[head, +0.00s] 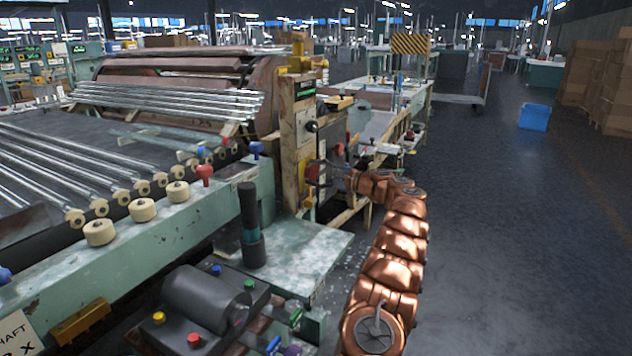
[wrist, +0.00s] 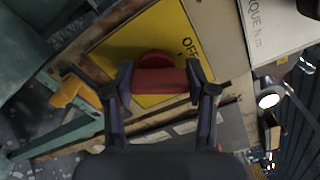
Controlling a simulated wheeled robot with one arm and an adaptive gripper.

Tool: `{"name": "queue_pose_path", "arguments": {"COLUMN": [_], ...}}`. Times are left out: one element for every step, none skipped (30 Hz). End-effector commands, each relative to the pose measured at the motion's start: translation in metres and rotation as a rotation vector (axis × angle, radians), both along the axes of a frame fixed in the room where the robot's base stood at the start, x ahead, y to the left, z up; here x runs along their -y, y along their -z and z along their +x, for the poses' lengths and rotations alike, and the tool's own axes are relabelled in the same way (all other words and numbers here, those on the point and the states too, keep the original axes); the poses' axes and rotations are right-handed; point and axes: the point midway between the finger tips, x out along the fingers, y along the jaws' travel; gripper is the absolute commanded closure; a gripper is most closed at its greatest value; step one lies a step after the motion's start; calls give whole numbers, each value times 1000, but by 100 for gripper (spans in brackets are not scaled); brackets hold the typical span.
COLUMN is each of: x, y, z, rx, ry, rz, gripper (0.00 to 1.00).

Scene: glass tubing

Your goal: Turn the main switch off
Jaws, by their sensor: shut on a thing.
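The main switch has a red handle (wrist: 160,80) on a yellow plate (wrist: 155,36) marked "OFF" in the wrist view. The handle lies crosswise in that picture, and the word is to its upper right. My gripper (wrist: 158,84) is shut on the handle, with a dark finger at each end of it. In the head view, the red handle (head: 312,171) is on the side of a worn cream post (head: 300,130), and my gripper (head: 318,175) reaches it from the right. Any other marking on the plate is hidden or outside the view.
Glass tubes (head: 170,97) lie on the machine at left. Open floor (head: 500,230) lies to the right, with a blue bin (head: 534,117).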

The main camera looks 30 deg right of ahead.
Motion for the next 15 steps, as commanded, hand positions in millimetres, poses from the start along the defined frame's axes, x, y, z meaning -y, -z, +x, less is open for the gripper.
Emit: {"name": "queue_pose_path", "arguments": {"x": [0,0,0,0,0,0,0,0,0,0,0,0,0,0,0], "y": [3,3,3,3,3,3,3,3,3,3,2,2,2,2,1], "z": [0,0,0,0,0,0,0,0,0,-1,-1,-1,-1,-1,-1], "rx": [26,41,60,73,87,104,117,129,144,156,167,182,191,201,212], "ry": [1,2,3,3,3,3,3,4,3,3,3,3,3,3,3], "rz": [-38,-62,-94,-115,-138,-167,-188,-209,-236,-256,-274,-298,-314,-330,-349], "gripper": [79,79,79,79,79,79,79,79,79,79,79,79,79,79,79]}}
